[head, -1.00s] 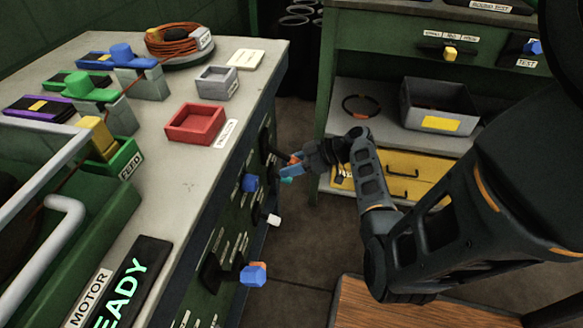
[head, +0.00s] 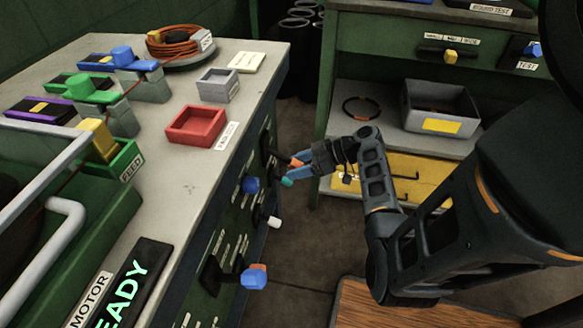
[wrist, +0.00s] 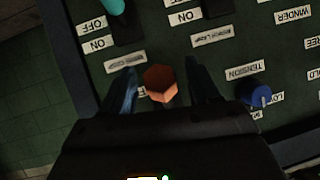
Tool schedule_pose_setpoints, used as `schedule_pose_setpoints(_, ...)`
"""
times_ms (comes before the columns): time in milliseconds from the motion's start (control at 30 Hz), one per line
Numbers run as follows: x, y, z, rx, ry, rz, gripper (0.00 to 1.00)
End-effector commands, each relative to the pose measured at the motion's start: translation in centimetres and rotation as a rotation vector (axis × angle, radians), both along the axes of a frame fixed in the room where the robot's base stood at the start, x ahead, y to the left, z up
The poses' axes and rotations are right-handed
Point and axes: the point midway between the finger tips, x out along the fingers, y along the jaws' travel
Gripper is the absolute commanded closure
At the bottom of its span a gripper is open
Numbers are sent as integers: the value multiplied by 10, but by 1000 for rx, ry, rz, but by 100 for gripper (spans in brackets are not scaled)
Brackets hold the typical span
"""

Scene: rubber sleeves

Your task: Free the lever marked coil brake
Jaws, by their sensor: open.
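The green control panel (head: 226,232) on the bench's side carries several levers and knobs. My gripper (head: 288,171) is at this panel's far upper part in the head view. In the wrist view my gripper (wrist: 161,88) is open, with an orange six-sided knob (wrist: 160,83) between its blue fingers and no clear contact. The label by this knob is partly hidden and unreadable. I cannot read coil brake on any label. A label reading FREE (wrist: 312,43) is at the wrist view's right edge, below WINDER (wrist: 293,17); its lever is not clear.
A teal knob (wrist: 114,6) and a blue TENSION knob (wrist: 259,96) lie either side of the fingers. Lower on the panel are a white knob (head: 274,222) and a blue lever end (head: 254,278). Open floor (head: 310,245) lies right of the bench.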

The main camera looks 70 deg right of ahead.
Motion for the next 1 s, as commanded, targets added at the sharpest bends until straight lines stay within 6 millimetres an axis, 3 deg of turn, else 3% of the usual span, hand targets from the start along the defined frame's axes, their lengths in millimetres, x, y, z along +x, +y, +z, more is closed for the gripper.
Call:
schedule_pose_setpoints(333,-42,-11,23,0,0,0,39)
schedule_pose_setpoints(1000,-46,-11,25,0,1,1,39)
